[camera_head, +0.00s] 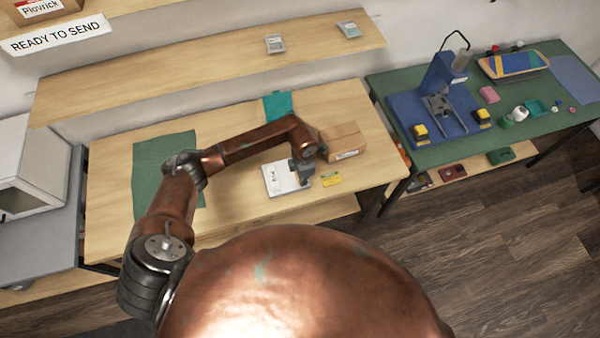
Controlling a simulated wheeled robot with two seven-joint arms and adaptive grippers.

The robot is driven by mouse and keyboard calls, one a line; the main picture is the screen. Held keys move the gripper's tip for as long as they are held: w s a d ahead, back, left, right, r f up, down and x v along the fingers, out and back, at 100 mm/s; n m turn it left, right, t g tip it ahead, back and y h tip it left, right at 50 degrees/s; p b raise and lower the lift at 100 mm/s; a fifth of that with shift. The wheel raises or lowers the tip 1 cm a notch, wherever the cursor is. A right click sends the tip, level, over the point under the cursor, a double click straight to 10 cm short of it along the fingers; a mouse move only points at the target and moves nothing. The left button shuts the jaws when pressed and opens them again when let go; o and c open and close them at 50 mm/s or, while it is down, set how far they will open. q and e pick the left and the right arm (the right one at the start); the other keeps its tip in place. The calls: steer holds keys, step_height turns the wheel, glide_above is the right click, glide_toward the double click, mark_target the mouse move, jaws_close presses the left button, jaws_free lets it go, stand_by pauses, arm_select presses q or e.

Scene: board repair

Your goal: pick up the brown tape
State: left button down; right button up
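I cannot make out a brown tape anywhere in this view. My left arm reaches over the wooden table (240,218), and my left gripper (304,178) points down at the right edge of a white flat item (279,180). The gripper is small and dark here, so I cannot tell whether its fingers are open or hold anything. It hides part of the table behind it. My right gripper is not in view.
A brown cardboard box (343,138) stands just right of the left gripper. A green mat (160,160) and a teal cloth (278,105) lie on the table. A shelf (200,62) runs behind. A green workbench (450,150) stands right.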

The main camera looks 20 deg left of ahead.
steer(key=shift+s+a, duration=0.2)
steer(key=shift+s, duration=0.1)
arm_select(q)
steer(key=shift+r, duration=0.15)
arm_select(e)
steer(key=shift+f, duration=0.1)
